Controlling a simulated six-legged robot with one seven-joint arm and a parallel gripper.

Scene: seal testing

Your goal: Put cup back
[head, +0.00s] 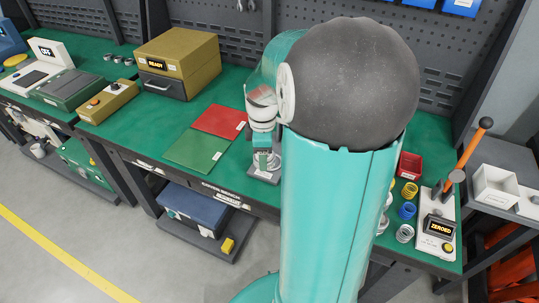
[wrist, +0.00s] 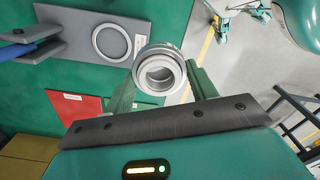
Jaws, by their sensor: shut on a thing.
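My gripper (wrist: 160,80) is shut on a silvery round cup (wrist: 158,52) in the wrist view, with one green finger on each side of it. The cup's round opening faces the camera and its inside looks pale. A grey plate (wrist: 72,36) with a pale ring mark (wrist: 111,43) lies beside the cup, to the left in the wrist view. The cup appears apart from the ring mark; its height above the bench is unclear. In the head view my arm hides part of the bench, and the cup is hard to make out there.
A red mat (head: 219,121) and a green mat (head: 198,148) lie on the green bench. A yellow box marked READY (head: 178,52) stands behind them. Right of my arm are a red bin (head: 410,166), coloured rings and a ZEROED device (head: 438,228) with an orange lever (head: 470,155).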

